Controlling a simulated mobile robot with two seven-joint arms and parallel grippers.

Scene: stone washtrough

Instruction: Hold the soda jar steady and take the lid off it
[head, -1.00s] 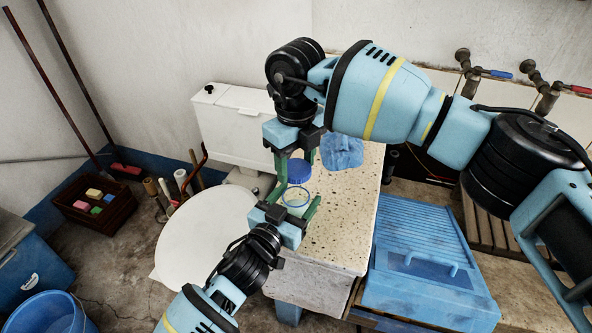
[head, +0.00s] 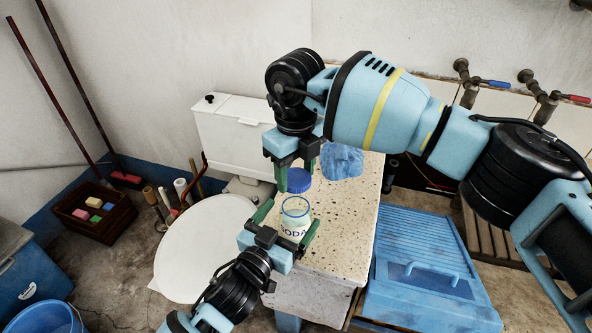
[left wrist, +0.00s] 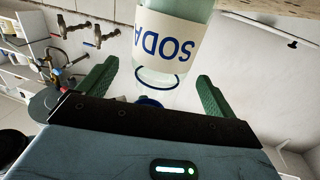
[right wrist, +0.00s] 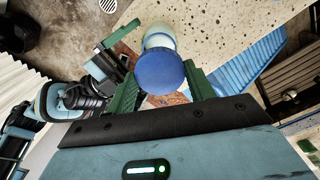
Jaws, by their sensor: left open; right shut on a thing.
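The soda jar (head: 295,226) stands upright and open-topped at the left edge of the speckled stone top. Its label also shows in the left wrist view (left wrist: 170,40). The blue lid (head: 298,181) is off, apart from the rim and above it. My right gripper (head: 297,176) is shut on the lid; the lid fills the space between the fingers in the right wrist view (right wrist: 160,72). My left gripper (head: 287,222) is open, one finger on each side of the jar. In the left wrist view both fingers stand apart from the jar.
The stone top (head: 350,225) is clear right of the jar, with a blue cloth (head: 342,161) at its back. A white round lid-like surface (head: 200,250) lies to the left. A blue ribbed board (head: 425,275) is at the right, and a crate (head: 92,215) is far left.

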